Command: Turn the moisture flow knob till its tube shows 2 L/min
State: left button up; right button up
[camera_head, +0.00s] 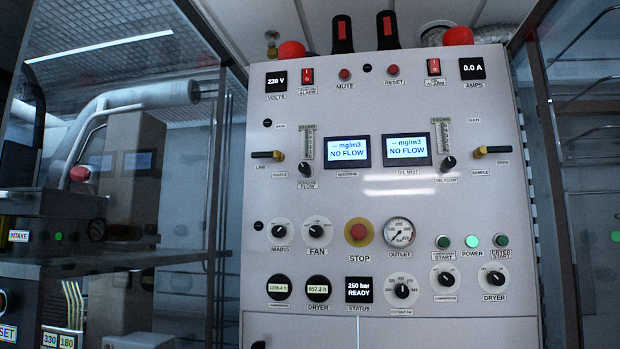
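The moisture flow knob (306,169) is a small black knob on the left half of the upright grey panel, above a small label ending in FLOW. Its flow tube (308,142), a narrow clear scale, stands just above it. The tube's reading is too small to tell. The moisture display (347,151) to the right reads "-- mg/m3 NO FLOW". Neither of my grippers is in view, and nothing covers the knob.
A lever valve (268,155) sticks out left of the knob. The oil flow knob (448,163) and its tube (443,134) are at right. A red stop button (358,232) and the outlet gauge (399,233) sit below. Glass-sided frames flank the panel.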

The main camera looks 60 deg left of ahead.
aim_at(304, 168)
jog(key=u, duration=1.85)
jog(key=k+j+z, duration=0.25)
jog(key=k+j, duration=0.2)
jog(key=j, duration=0.15)
jog(key=i+l+u, duration=0.25)
jog(key=l, duration=0.3)
jog(key=i+l+u, duration=0.1)
jog(key=i+l, duration=0.15)
jog(key=i+l+u, duration=0.15)
jog(key=l, duration=0.25)
